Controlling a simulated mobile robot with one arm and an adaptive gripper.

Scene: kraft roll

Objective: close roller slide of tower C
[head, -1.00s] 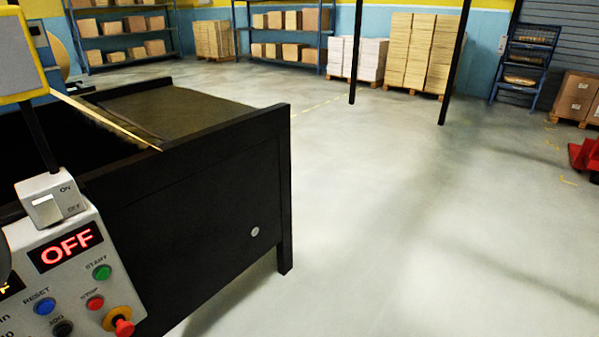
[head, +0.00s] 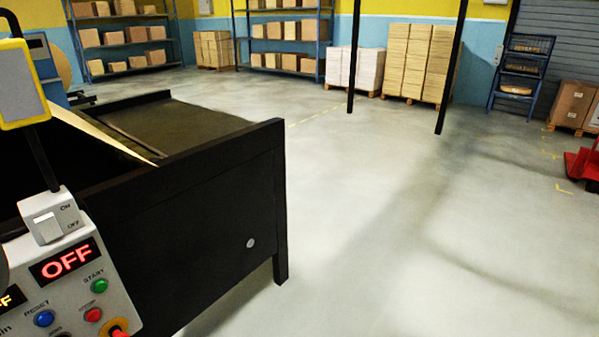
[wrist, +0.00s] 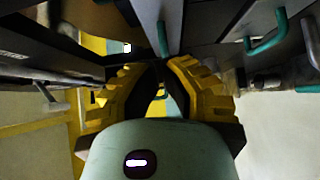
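In the wrist view my gripper (wrist: 157,66) has yellow, ribbed fingers that curve inward. Their tips come together, with a small gap lower down between the fingers, and I see nothing held. Beyond the tips are grey panels with teal handles: an upright handle (wrist: 162,40) just past the fingertips and a bent handle (wrist: 268,35) to the right. I cannot tell which of these, if any, is the roller slide of tower C. No lettered tower shows in the head view, and neither does my gripper.
In the head view a black-framed machine (head: 190,230) stands at left, with a control panel (head: 65,285) showing a red OFF display. Open grey floor (head: 400,240) lies to the right. Shelves and stacked pallets (head: 418,62) line the back; a red object (head: 582,165) is at far right.

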